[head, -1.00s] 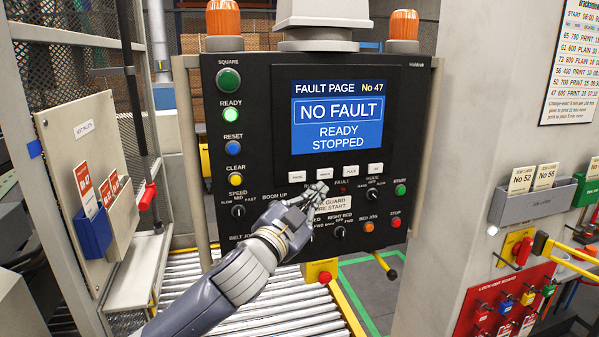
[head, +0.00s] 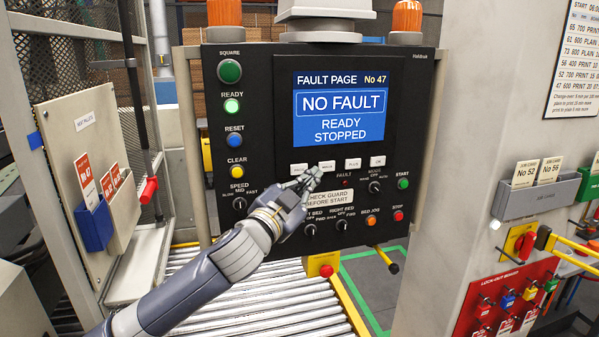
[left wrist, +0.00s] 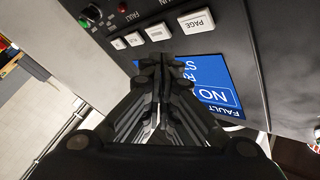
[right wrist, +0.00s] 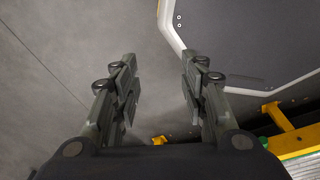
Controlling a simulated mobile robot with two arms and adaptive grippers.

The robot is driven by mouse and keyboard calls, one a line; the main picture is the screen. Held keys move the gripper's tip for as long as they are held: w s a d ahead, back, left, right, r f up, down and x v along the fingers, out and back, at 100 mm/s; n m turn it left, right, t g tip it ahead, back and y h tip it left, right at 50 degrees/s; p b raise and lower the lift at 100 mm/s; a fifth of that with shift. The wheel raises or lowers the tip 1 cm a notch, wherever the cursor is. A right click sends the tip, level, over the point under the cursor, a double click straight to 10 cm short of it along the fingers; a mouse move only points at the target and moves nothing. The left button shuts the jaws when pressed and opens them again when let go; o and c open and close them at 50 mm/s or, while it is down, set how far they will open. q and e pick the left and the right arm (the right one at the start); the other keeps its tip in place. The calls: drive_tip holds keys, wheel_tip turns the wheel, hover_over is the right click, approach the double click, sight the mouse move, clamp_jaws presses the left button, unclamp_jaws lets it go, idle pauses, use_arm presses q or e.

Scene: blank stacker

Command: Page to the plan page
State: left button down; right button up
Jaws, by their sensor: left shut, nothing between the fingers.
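The control panel screen (head: 338,108) is blue and reads "FAULT PAGE No 47", "NO FAULT", "READY STOPPED". A row of pale keys runs below it. The leftmost is the PAGE key (head: 298,169), whose label reads clearly in the left wrist view (left wrist: 197,21); the second key (head: 327,166) is to its right. My left gripper (head: 313,178) is shut and empty, its tips just below these two keys. Whether it touches the panel cannot be told. My right gripper (right wrist: 158,85) is open and empty in the right wrist view, outside the head view.
Round buttons line the panel's left side, including a green SQUARE button (head: 229,71). Knobs and a "CHECK GUARD BEFORE START" label (head: 328,197) sit below the keys. A roller conveyor (head: 270,300) lies under the panel. A grey pillar (head: 450,180) stands at right.

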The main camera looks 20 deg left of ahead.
sight(302, 172)
use_arm(q)
drive_tip(key=w+a, duration=0.2)
drive_tip(key=w, duration=0.1)
drive_tip(key=shift+w+a, duration=0.1)
drive_tip(key=shift+w, duration=0.05)
use_arm(e)
drive_tip(key=shift+s+r, duration=0.15)
drive_tip(key=shift+s, duration=0.6)
drive_tip(key=shift+w, duration=0.2)
idle(0.4)
use_arm(q)
drive_tip(key=shift+w+p, duration=0.1)
drive_tip(key=shift+p, duration=0.25)
use_arm(e)
drive_tip(key=shift+r, duration=0.1)
use_arm(q)
drive_tip(key=shift+w+a, duration=0.25)
use_arm(e)
drive_tip(key=shift+r, duration=0.15)
